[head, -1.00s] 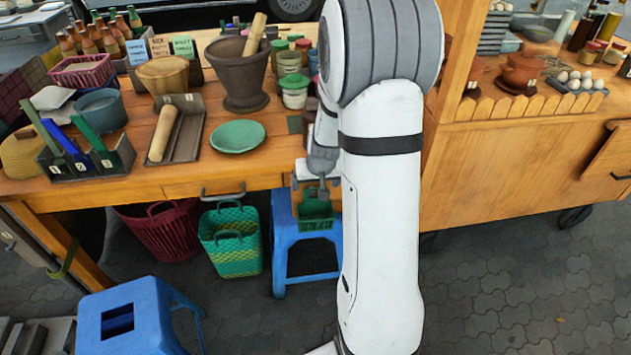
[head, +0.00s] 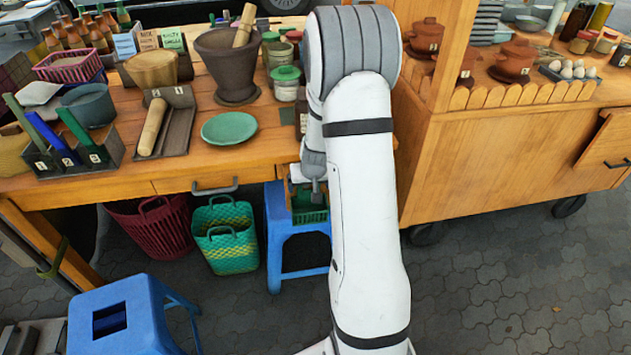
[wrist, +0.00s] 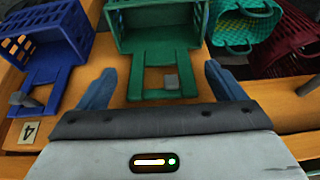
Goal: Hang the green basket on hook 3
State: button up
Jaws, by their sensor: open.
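The small green basket (wrist: 158,30) is in the upper middle of the wrist view, with its flat slotted handle towards me. My gripper (wrist: 160,88) is open, one blue-grey finger on each side of the handle, with gaps to it. A grey hook tip (wrist: 171,82) shows inside the handle opening; its number is hidden and I cannot tell whether it bears the basket. In the head view the green basket (head: 311,216) is below the table's front edge, just under my gripper (head: 316,187), whose fingers are mostly hidden.
A blue basket (wrist: 48,40) is beside the green one, a hook at its handle, near label 4 (wrist: 30,131). A woven green basket (head: 226,238) and a crimson basket (head: 150,228) are under the table. A blue stool (head: 281,232) stands close behind the green basket.

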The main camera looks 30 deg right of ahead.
jog(key=shift+w+f, duration=0.25)
jog(key=shift+f, duration=0.35)
jog(key=shift+c, duration=0.3)
jog(key=c, duration=1)
jog(key=shift+w, duration=0.1)
jog(key=shift+c, duration=0.2)
